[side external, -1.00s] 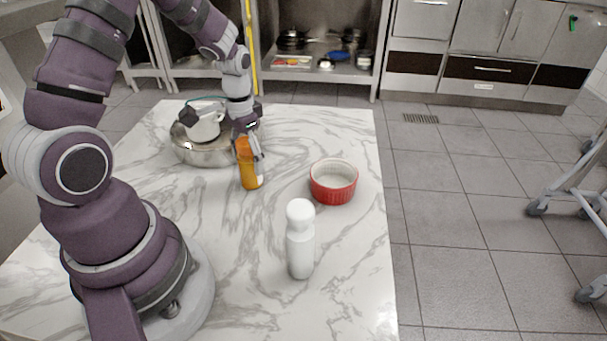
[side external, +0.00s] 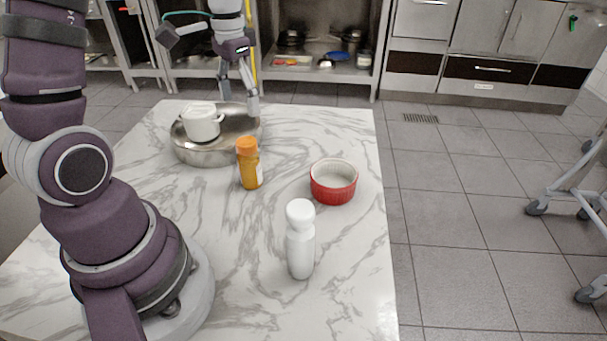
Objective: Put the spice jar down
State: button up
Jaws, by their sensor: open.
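The spice jar (side external: 249,168) is orange with an orange cap and a pale label. It stands upright on the marble-patterned table (side external: 345,250), in front of the steel pan. My gripper (side external: 240,108) is open and empty. It is raised above and behind the jar, over the right side of the pan in the picture, and apart from the jar.
A wide steel pan (side external: 222,152) holds a white pot (side external: 200,124) at the back left. A red ramekin (side external: 333,188) stands right of the jar. A white bottle (side external: 300,245) stands nearer the camera. The table's right front is clear.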

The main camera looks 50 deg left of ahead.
jog(key=s+d+r+t, duration=0.2)
jog(key=s+d, duration=0.1)
jog(key=d, duration=0.2)
jog(key=s+d+r+m+t, duration=0.1)
jog(key=s+d+r+t, duration=0.2)
jog(key=d, duration=0.3)
jog(key=shift+d, duration=0.25)
jog(key=shift+o, duration=0.4)
jog(key=shift+s+d+f+t, duration=0.2)
jog(key=shift+s+d+t, duration=0.1)
jog(key=shift+s, duration=0.1)
